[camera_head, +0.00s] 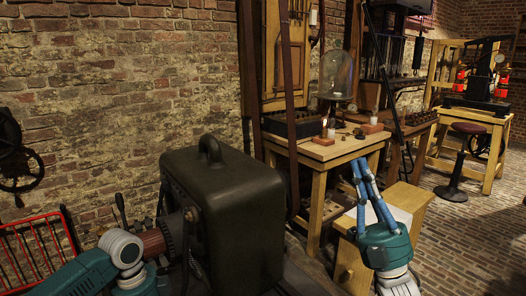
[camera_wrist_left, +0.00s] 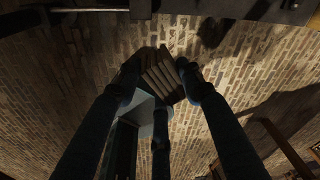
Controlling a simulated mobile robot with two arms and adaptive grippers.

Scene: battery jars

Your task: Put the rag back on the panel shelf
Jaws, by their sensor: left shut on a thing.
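In the left wrist view my left gripper (camera_wrist_left: 158,82) is shut, with its dark fingers around a brown, ridged thing (camera_wrist_left: 162,72) that looks like the folded rag. A pale grey-blue patch (camera_wrist_left: 148,108) shows just below it; I cannot tell what it is. In the head view my left arm comes in at the lower left, and its fingers and the rag are hidden there. My right gripper (camera_head: 360,162) points up with blue fingers close together, in front of the wooden table, with nothing seen in it. I cannot make out which surface is the panel shelf.
A large dark green metal box (camera_head: 225,215) with a top handle stands close in front. Behind it a wooden table (camera_head: 318,152) carries a glass dome (camera_head: 336,75) and a lit candle. A low bench (camera_head: 415,200) with a white sheet stands at right. A red rack (camera_head: 35,250) is at left.

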